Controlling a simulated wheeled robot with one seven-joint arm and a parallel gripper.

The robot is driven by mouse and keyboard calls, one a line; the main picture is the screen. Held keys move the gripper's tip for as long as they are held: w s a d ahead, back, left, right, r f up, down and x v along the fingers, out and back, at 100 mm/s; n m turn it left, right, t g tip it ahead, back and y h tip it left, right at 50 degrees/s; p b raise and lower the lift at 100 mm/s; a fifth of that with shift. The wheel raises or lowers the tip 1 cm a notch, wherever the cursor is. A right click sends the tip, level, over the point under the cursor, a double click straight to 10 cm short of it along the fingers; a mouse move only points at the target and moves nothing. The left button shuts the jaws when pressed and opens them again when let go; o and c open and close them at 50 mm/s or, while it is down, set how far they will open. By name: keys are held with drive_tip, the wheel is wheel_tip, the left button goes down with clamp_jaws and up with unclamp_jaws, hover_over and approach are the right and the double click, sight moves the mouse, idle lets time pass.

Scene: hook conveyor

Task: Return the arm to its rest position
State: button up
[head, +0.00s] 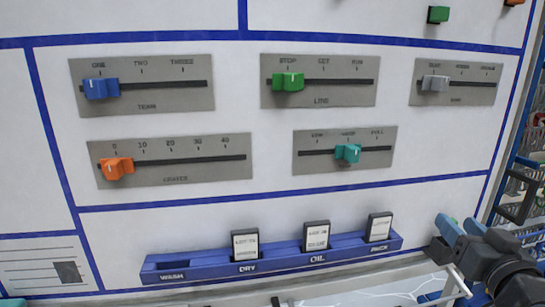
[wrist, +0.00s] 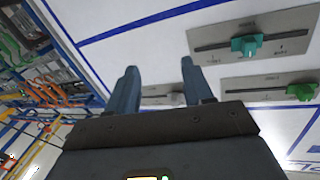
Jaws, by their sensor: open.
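My gripper (head: 458,224) is at the lower right of the head view, to the right of the blue card rail. Its two blue fingers are apart with nothing held between them. In the wrist view the open fingers (wrist: 160,68) point toward the white panel, and a grey slider knob (wrist: 178,98) shows in the gap behind them. The gripper appears clear of the sliders. In the head view the teal knob (head: 348,153) is at the middle mark, and the green knob (head: 288,82) is at STOP.
The panel also has a blue knob (head: 100,89) at ONE, an orange knob (head: 117,168) at 0 and a grey knob (head: 435,83) at its left mark. The blue rail (head: 205,269) holds white cards; its WASH slot looks empty. Racks (head: 520,195) stand at the right.

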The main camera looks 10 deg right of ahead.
drive_tip(key=s+a+f+n+g+y, duration=0.1)
drive_tip(key=s+a+f, duration=0.4)
drive_tip(key=s+f, duration=0.3)
drive_tip(key=s+a+f+n, duration=0.1)
drive_tip(key=s+a+f, duration=0.45)
drive_tip(key=s, duration=0.45)
drive_tip(key=s+a+r+n+y, duration=0.1)
drive_tip(key=s+a, duration=0.3)
drive_tip(key=s, duration=0.6)
drive_tip(key=s+a+n+g+y, duration=0.1)
drive_tip(key=s+a, duration=0.3)
drive_tip(key=s, duration=0.6)
drive_tip(key=shift+s+r+g+y, duration=0.15)
drive_tip(key=shift+r+g+y, duration=0.15)
drive_tip(key=shift+r+y, duration=0.15)
drive_tip(key=shift+f, duration=0.1)
